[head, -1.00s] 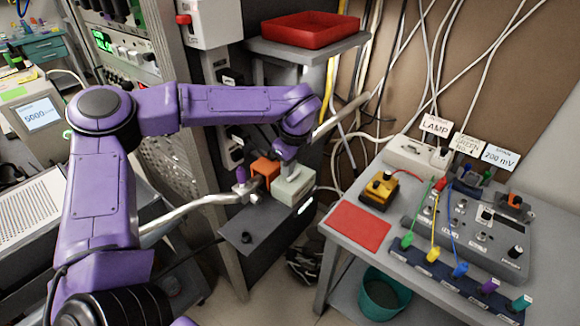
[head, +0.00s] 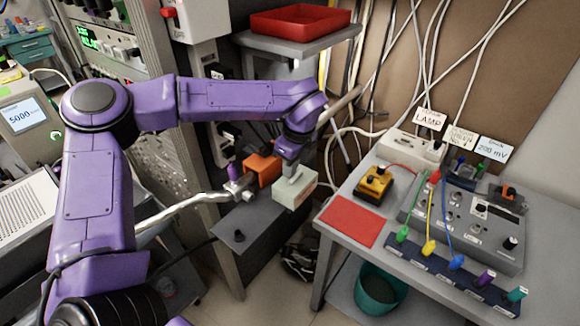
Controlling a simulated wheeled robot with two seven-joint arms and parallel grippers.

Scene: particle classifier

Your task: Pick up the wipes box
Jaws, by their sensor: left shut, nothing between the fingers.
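A small pale grey-green box (head: 294,193), which I take for the wipes box, is at the right end of a dark grey box-shaped unit (head: 242,238), left of the table. My left gripper (head: 290,172) comes down on it from above, with its fingertips at the top of the box. The fingers are shut with nothing between them. Whether they touch the box, and whether its underside rests fully on the unit, I cannot tell. My right gripper is not in view.
An orange block (head: 262,169) and a metal pipe fitting (head: 235,187) stand close left of the pale box. A red tray (head: 300,22) sits on a shelf above. The table with a red mat (head: 353,220) and wired instruments is at right.

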